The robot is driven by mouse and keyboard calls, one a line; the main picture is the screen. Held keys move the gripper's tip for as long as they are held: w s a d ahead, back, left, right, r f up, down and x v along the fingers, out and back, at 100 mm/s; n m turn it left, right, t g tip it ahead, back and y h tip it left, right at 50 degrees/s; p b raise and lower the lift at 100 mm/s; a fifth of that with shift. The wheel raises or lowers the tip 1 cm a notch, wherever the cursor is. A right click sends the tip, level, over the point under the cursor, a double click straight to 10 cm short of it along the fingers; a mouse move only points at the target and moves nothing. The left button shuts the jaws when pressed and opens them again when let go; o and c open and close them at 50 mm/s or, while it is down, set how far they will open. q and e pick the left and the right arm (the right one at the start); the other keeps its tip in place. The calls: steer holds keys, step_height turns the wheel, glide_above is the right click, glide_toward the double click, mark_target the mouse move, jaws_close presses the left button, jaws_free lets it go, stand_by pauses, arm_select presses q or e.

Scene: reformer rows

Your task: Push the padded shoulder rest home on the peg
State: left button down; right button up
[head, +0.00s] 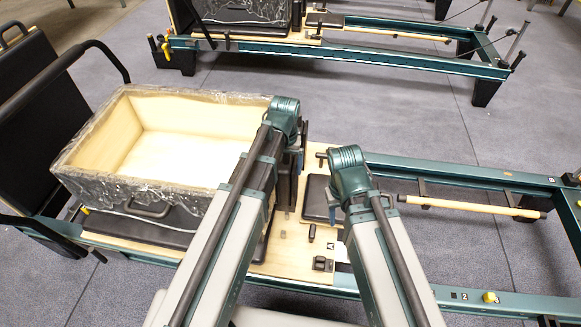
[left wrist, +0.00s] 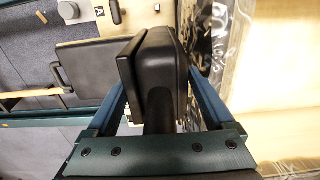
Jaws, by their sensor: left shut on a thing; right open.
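The padded shoulder rest (left wrist: 165,75) is a black upright pad with a thin back plate, in the middle of the left wrist view. My left gripper (left wrist: 156,84) is shut on it, with one blue finger on each side. In the head view my left wrist covers most of it, and a dark edge of the rest (head: 287,180) shows. The peg under the rest is hidden, so I cannot tell how far down the rest sits. My right gripper (head: 338,208) is open and empty above the carriage near the headrest pad, its fingers mostly hidden behind its wrist.
A plastic-wrapped wooden crate (head: 75,160) stands on the carriage close to the left gripper. The headrest pad (head: 317,198) and small black fittings (head: 323,263) lie on the carriage's right part. Reformer rails (head: 460,170) run right. Another reformer (head: 400,59) stands behind.

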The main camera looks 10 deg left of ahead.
mark_target(286, 160)
arm_select(q)
steer(key=shift+f, duration=0.15)
step_height(286, 160, down, 6)
steer(key=b, duration=0.6)
steer(key=shift+r, duration=0.2)
steer(key=shift+f+b, duration=2.55)
stand_by(1.1)
jaws_free()
steer(key=shift+r, duration=0.15)
step_height(286, 160, up, 14)
steer(key=p, duration=1.4)
steer(key=shift+f, duration=0.2)
